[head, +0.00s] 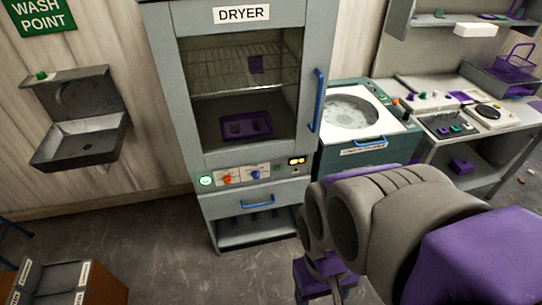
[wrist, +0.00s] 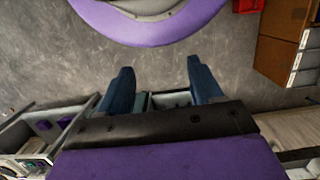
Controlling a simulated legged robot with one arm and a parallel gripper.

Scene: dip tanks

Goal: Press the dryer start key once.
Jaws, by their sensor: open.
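The grey dryer (head: 318,40) stands upright at the centre of the head view, its windowed door closed. Its control strip (head: 240,178) below the door carries a round green lit button (head: 206,181) at the left, an orange knob (head: 227,180), a blue knob (head: 255,174) and a small lit display (head: 296,160). I cannot read which is marked as the start key. My gripper (wrist: 160,70) is open and empty in the wrist view, its two dark blue fingers apart above the floor. In the head view my arm is at lower right, apart from the dryer's strip.
Inside the dryer is a purple tray (head: 244,126). A round tank unit (head: 350,160) stands right of the dryer, with a cluttered bench (head: 440,140) beyond. A wash basin (head: 82,146) is on the left wall. A brown cabinet (head: 100,290) is at lower left.

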